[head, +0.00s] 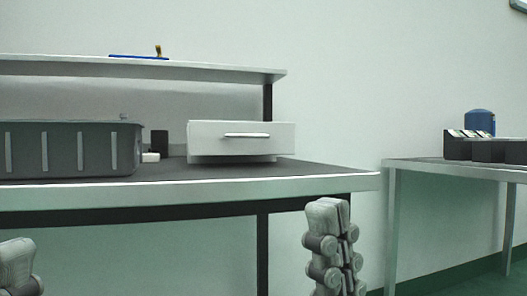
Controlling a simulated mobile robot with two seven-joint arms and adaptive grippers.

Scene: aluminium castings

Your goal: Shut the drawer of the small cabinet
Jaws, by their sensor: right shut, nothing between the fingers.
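The small white cabinet (234,159) stands on the dark top of the workbench. Its drawer (270,145) faces me, and the drawer front overhangs the narrower base below it. It looks pulled out toward me, but how far is hard to judge from straight ahead. A pale bar handle (247,135) runs across the front. My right gripper (328,212) points up, shut and empty, below and to the right of the cabinet, apart from it. Part of my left gripper (17,262) shows at the lower left corner; its fingers cannot be made out clearly.
A grey ribbed crate (62,150) fills the bench's left part. The workbench (300,187) has a front edge between my grippers and the cabinet. A shelf (200,70) spans above. A second table (440,168) with dark bins (488,151) and a blue container (480,122) stands right.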

